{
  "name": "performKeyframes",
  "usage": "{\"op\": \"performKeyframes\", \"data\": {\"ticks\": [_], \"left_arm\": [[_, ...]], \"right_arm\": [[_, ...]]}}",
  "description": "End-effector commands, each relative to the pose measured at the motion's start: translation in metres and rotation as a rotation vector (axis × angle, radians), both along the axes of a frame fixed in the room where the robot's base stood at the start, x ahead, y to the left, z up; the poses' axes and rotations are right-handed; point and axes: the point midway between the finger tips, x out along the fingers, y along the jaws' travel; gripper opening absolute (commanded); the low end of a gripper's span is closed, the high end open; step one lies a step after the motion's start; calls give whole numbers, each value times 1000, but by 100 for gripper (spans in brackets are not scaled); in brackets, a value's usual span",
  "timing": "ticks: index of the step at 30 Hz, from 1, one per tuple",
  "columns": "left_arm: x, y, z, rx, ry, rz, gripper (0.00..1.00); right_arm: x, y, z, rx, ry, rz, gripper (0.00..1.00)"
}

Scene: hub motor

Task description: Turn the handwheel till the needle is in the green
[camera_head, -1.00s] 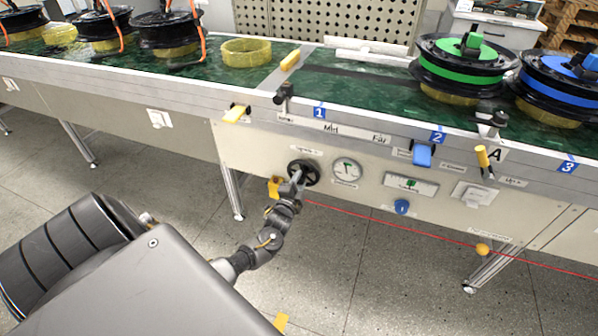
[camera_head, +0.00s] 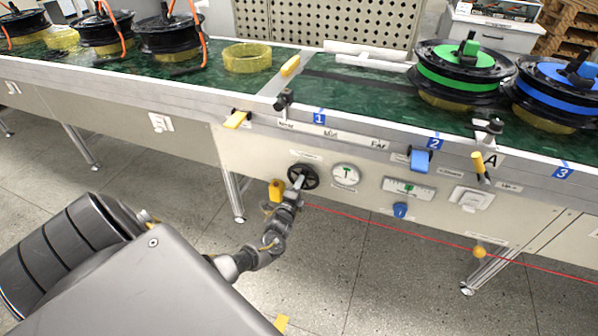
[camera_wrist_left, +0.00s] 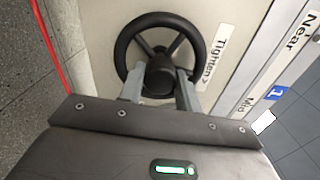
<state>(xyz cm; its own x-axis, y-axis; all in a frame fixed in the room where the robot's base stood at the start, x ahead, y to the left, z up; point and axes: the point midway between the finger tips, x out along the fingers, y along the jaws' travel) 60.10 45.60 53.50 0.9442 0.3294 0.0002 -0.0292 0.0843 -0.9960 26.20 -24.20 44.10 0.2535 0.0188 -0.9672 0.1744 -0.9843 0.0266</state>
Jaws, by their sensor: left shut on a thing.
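The black handwheel (camera_head: 303,176) is on the bench's front panel, with a round rim, spokes and a middle hub. It fills the upper middle of the left wrist view (camera_wrist_left: 196,32). My left gripper (camera_head: 297,184) is at the wheel, and its two grey fingers (camera_wrist_left: 160,84) are shut on the hub, inside the rim. The round white gauge (camera_head: 346,174) is just right of the wheel. Its dark needle points roughly upward, near a small green mark, but it is too small to tell whether it is inside. My right gripper is not in view.
A red line (camera_head: 400,230) runs across below the panel.

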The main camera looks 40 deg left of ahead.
Motion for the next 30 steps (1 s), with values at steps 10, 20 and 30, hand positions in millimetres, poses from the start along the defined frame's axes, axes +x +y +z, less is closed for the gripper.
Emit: {"op": "performKeyframes", "data": {"ticks": [10,20,30], "left_arm": [[0,0,0,-1,0,0,46],[0,0,0,-2,-1,0,55],[-45,-16,0,-3,2,-2,55]], "right_arm": [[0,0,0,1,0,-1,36],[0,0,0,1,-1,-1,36],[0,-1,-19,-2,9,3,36]]}}
